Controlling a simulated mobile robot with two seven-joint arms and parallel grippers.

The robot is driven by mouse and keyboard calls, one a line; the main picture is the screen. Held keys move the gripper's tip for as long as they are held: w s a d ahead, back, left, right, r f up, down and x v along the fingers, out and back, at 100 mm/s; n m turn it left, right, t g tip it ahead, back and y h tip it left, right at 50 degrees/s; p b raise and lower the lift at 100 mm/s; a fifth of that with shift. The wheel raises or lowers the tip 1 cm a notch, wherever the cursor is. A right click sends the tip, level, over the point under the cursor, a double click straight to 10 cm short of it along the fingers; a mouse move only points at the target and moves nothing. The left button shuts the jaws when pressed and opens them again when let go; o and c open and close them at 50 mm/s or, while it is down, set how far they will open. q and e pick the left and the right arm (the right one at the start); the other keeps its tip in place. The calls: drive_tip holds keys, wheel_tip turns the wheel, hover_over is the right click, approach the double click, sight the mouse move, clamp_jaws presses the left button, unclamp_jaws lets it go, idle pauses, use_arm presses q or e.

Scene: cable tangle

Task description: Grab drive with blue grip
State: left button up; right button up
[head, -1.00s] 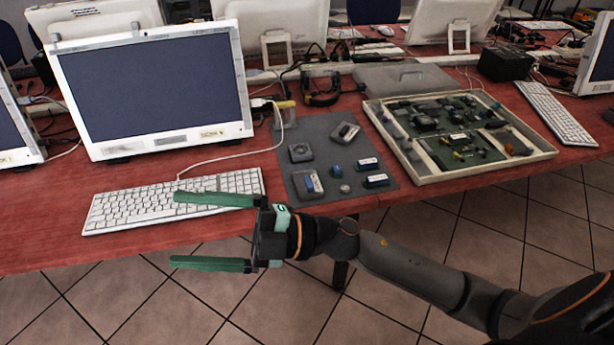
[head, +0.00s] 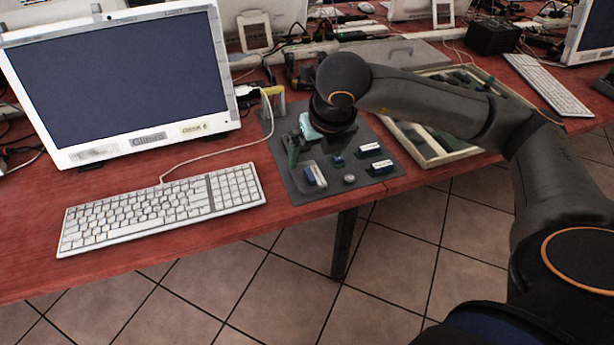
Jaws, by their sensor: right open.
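A grey mat (head: 287,185) lies on the red table. At its front left, a small grey tray holds a blue-and-white piece (head: 315,175). A small blue block (head: 338,159) lies to its right. Two dark pieces with white labels, one farther back (head: 370,149) and one nearer (head: 380,167), lie at the right. The picture is too small to tell which one is the drive with the blue grip. My right gripper (head: 293,147) is open and points down over the mat's left part, behind the blue-and-white piece. My wrist hides the back of the mat.
A white keyboard (head: 160,207) and a monitor (head: 115,80) stand left of the mat. A white cable (head: 215,158) runs between them. A pale-rimmed parts tray (head: 455,156) lies right of the mat, partly behind my arm. A round button-like piece (head: 349,179) is near the mat's front.

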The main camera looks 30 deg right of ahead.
sight(309, 172)
drive_tip(key=x, duration=0.9)
drive_tip(key=shift+w+b, duration=0.2)
drive_tip(key=shift+b, duration=0.2)
drive_tip(key=shift+c, duration=0.2)
drive_tip(key=c, duration=1.3)
drive_tip(key=shift+r, duration=0.1)
